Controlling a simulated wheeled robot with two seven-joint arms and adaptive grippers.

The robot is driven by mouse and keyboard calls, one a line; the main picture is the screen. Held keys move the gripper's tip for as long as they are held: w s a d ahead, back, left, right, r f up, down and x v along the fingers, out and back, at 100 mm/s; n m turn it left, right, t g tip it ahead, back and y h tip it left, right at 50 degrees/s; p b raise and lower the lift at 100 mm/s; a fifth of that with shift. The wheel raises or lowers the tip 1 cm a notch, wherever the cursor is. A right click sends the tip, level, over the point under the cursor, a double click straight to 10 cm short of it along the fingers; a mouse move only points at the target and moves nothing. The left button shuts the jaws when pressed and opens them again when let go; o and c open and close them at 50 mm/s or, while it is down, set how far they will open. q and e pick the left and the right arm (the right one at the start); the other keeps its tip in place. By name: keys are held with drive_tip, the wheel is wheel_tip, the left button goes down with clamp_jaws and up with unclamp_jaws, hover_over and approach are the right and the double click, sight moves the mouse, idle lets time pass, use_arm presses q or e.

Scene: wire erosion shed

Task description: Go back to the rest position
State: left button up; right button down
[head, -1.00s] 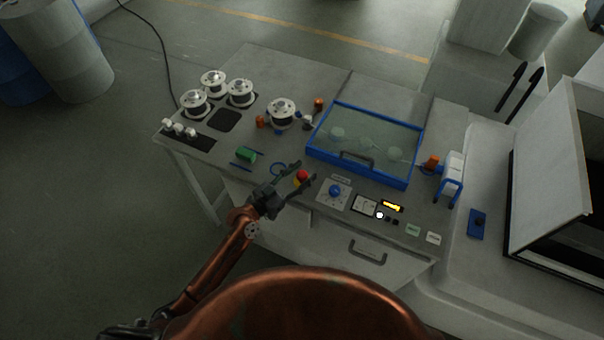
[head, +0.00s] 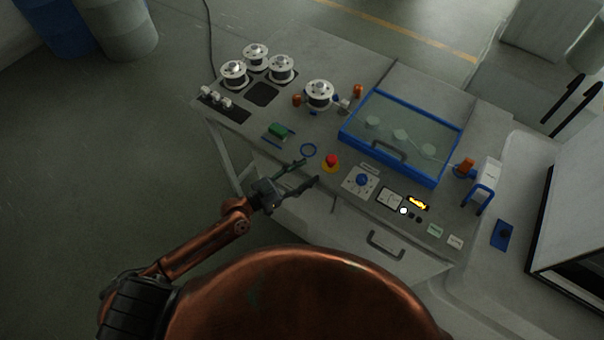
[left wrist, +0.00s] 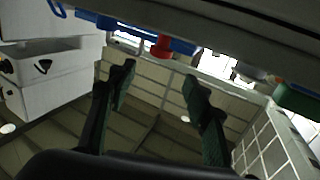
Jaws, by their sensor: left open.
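My left gripper (head: 308,174) is open and empty in the head view, just in front of the bench's (head: 300,132) front edge. A red emergency button (head: 331,160) on a yellow base is a little right of its fingertips and apart from them. In the left wrist view the two dark fingers of the left gripper (left wrist: 158,82) stand wide apart with nothing between them. The red button (left wrist: 161,46) shows beyond them near the top. My right gripper is not in view.
A drawer handle (head: 386,246) sticks out in front.

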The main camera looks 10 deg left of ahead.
use_arm(q)
drive_tip(key=shift+s+a, duration=0.4)
drive_tip(key=shift+s, duration=0.1)
